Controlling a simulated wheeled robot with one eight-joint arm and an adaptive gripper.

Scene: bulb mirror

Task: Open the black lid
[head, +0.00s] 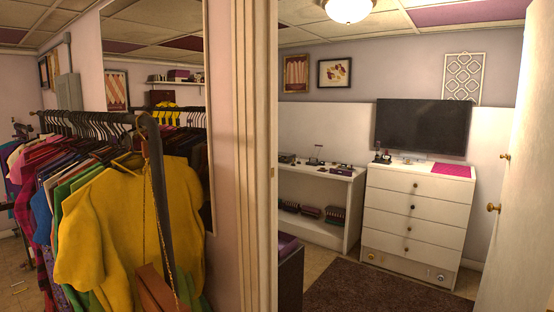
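I cannot pick out a black lid with certainty in the head view. A dark box-like piece (291,278) with a purplish top stands just past the door frame at the bottom centre, partly cut off by the frame edge. Small dark items (315,162) sit on top of the white shelf unit, too small to tell apart. My gripper is not in view.
A clothes rack with a yellow shirt (130,225) fills the left. A wall edge and door frame (256,150) divide the view. Beyond are a white shelf unit (345,212), a white dresser (392,216), a black television (422,126), a brown rug (375,292) and an open door (520,170).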

